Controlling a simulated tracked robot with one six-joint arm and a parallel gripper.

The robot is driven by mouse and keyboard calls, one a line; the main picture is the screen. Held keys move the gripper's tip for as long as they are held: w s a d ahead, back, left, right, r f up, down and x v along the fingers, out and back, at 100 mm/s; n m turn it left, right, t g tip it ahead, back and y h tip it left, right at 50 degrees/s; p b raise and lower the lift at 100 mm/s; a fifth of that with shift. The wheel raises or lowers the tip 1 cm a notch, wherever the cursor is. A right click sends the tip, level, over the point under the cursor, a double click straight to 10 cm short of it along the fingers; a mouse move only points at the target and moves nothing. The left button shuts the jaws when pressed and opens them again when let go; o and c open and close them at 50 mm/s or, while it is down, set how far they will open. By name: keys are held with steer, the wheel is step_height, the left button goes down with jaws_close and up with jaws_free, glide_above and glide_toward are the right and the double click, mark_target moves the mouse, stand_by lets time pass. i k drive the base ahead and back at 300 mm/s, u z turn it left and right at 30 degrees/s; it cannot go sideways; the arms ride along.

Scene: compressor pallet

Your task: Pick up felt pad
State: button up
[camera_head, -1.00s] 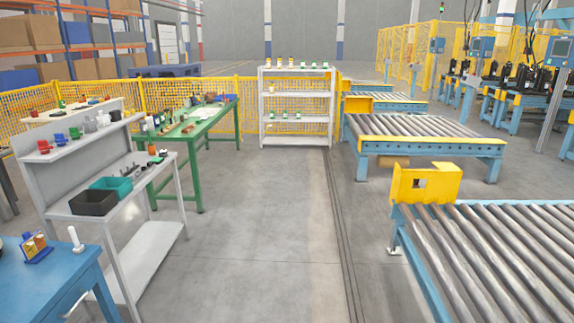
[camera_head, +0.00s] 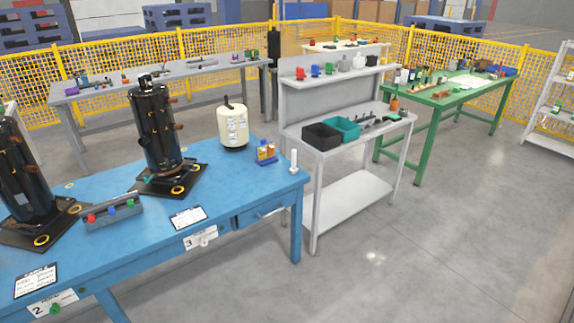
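I cannot make out a felt pad with certainty in the head view. Small items lie on the blue table (camera_head: 110,262), the grey workbench (camera_head: 345,141) and the green table (camera_head: 440,101), many too small to identify. My gripper is not in view.
Black compressors (camera_head: 155,130) stand on the blue table, with a cream tank (camera_head: 233,128) and a white upright piece (camera_head: 293,161) near its right end. A black bin (camera_head: 321,137) and a teal bin (camera_head: 343,128) sit on the workbench. Open grey floor (camera_head: 440,240) lies at right.

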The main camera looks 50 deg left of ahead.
mark_target(293, 170)
steer(key=u, duration=0.3)
steer(key=i, duration=0.75)
steer(key=u, duration=0.7)
steer(key=i, duration=0.6)
steer(key=u, duration=0.85)
steer(key=i, duration=0.6)
steer(key=u, duration=0.7)
steer(key=i, duration=0.75)
steer(key=u, duration=0.65)
steer(key=i, duration=1.2)
steer(key=u, duration=0.2)
